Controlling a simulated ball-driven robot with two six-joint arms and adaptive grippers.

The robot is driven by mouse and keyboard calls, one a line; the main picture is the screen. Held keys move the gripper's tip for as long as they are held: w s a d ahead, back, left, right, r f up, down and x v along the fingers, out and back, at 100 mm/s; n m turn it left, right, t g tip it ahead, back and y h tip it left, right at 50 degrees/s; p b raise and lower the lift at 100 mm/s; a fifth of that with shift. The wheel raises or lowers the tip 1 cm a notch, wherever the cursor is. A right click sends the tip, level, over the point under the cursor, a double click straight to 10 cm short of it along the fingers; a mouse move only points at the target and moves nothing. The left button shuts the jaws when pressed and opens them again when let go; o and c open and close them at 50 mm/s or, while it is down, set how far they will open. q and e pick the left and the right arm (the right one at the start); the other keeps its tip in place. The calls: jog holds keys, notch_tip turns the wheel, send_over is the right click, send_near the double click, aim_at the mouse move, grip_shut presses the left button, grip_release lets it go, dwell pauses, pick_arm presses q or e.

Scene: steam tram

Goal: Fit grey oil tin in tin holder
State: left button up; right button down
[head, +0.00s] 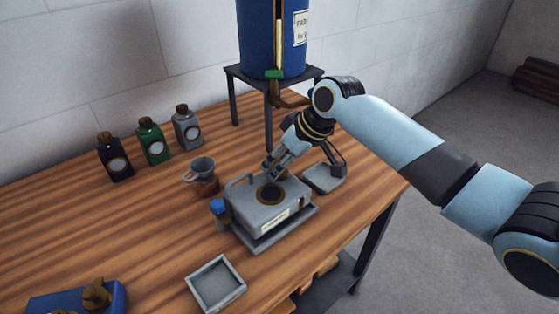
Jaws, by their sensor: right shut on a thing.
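The grey oil tin (258,211) is a boxy can with a handle, a blue cap, a pale label and a dark brass-ringed disc on its upper face. It is at or just above a shallow dark grey tray, which looks like the tin holder (258,246). I cannot tell if the tin is fully seated. My right gripper (271,167) comes down from the upper right and is shut at the tin's upper back edge. The exact grip spot is partly hidden. My left gripper is not in view.
Black (115,158), green (153,142) and grey (187,128) corked bottles stand at back left. A jug (202,176) is nearby. A blue barrel (271,35) stands on a stand behind. A square tray (215,285) is in front.

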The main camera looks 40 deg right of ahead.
jog(key=shift+r+p, duration=0.1)
jog(key=shift+p, duration=0.3)
dwell(0.3)
jog(key=shift+f, duration=0.3)
dwell(0.3)
jog(key=shift+f, duration=0.3)
jog(key=shift+f, duration=0.35)
dwell(0.6)
dwell(0.7)
jog(key=c, duration=0.8)
grip_release()
jog(key=shift+o, duration=0.2)
jog(key=shift+f, duration=0.1)
jog(key=v, duration=1.2)
jog(key=shift+w, duration=0.1)
